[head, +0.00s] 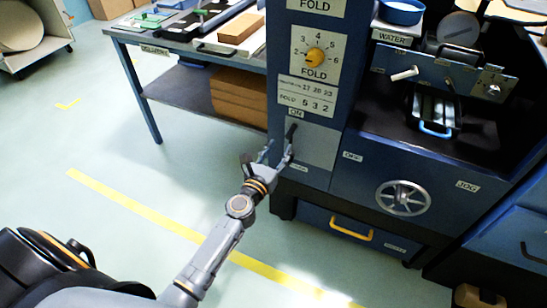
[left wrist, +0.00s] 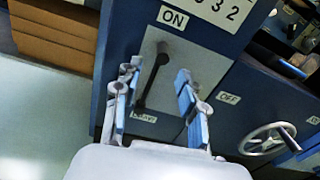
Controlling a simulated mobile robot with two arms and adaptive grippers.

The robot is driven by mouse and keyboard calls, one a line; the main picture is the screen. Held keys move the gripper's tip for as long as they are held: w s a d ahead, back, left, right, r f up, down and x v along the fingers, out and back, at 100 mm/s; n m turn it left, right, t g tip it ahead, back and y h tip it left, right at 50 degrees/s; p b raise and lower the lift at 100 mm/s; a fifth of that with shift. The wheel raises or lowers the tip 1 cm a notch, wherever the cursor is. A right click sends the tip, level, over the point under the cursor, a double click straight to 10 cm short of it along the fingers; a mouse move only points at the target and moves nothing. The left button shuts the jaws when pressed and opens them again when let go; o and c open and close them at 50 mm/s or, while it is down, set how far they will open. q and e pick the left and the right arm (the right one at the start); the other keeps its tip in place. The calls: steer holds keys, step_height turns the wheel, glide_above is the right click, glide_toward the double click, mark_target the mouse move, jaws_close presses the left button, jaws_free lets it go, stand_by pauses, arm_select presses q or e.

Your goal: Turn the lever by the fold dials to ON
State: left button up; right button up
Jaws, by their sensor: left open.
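The black lever (head: 291,132) is on a grey plate (head: 316,147) on the front of the blue machine, below the fold dial (head: 315,57). In the left wrist view the lever (left wrist: 153,78) slants, its upper end near the ON label (left wrist: 173,18). A small label (left wrist: 144,117) below the plate is too blurred to read. My left gripper (head: 274,152) is open in front of the plate. In the left wrist view its blue-padded fingers (left wrist: 155,73) stand on either side of the lever, with gaps showing. My right gripper is out of view.
A handwheel (head: 403,197) and an OFF label (head: 352,156) are right of the plate. A drawer with a yellow handle (head: 351,229) is below. A table (head: 160,48) with cardboard (head: 239,95) on its lower shelf stands at left.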

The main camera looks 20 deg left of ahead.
arm_select(q)
steer(key=s, duration=0.3)
steer(key=shift+s, duration=0.35)
steer(key=shift+f, duration=0.1)
